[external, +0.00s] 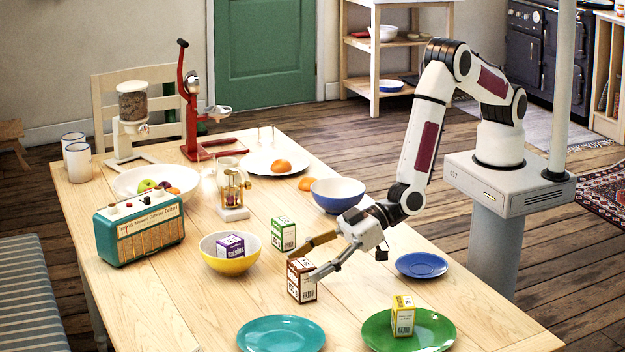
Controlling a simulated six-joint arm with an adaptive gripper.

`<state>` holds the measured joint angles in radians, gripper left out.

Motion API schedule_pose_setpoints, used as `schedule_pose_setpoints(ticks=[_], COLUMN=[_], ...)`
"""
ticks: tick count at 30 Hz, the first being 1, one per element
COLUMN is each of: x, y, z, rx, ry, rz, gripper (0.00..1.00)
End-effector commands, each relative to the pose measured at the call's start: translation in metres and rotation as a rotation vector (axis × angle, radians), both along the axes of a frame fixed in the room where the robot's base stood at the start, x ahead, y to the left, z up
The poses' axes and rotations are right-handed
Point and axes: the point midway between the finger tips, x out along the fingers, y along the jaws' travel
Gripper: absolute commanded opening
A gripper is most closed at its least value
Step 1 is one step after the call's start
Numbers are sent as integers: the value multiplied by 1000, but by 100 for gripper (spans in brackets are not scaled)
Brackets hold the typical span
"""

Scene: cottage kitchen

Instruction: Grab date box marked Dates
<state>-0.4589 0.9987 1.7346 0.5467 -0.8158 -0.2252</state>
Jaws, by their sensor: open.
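A brown and white box (302,283) stands upright on the wooden table, near the middle of the external view. Its print is too small to read, so I cannot tell for sure that it says Dates. My gripper (303,258) is open, with its two fingers reaching left at the box's upper part. One finger passes behind the box top and the other in front of its right side. I cannot tell whether either finger touches it.
A green and white box (283,234) stands just behind. A purple box (230,246) sits in a yellow bowl (215,262) to the left. A yellow box (403,316) stands on a green plate (440,329). A teal plate (281,334), blue saucer (421,265) and blue bowl (338,196) are nearby.

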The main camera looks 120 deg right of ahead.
Motion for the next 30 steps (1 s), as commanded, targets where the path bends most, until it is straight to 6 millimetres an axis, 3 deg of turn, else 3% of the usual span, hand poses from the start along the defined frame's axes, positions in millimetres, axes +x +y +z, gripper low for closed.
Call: schedule_pose_setpoints(ticks=[9, 25, 26, 30], x=[17, 18, 18, 18], y=[1, 1, 1, 1], z=[-8, -8, -8, -8], rx=[0, 0, 0, 0], ry=[3, 3, 3, 3], rz=[0, 0, 0, 0], gripper=[64, 64, 59, 22])
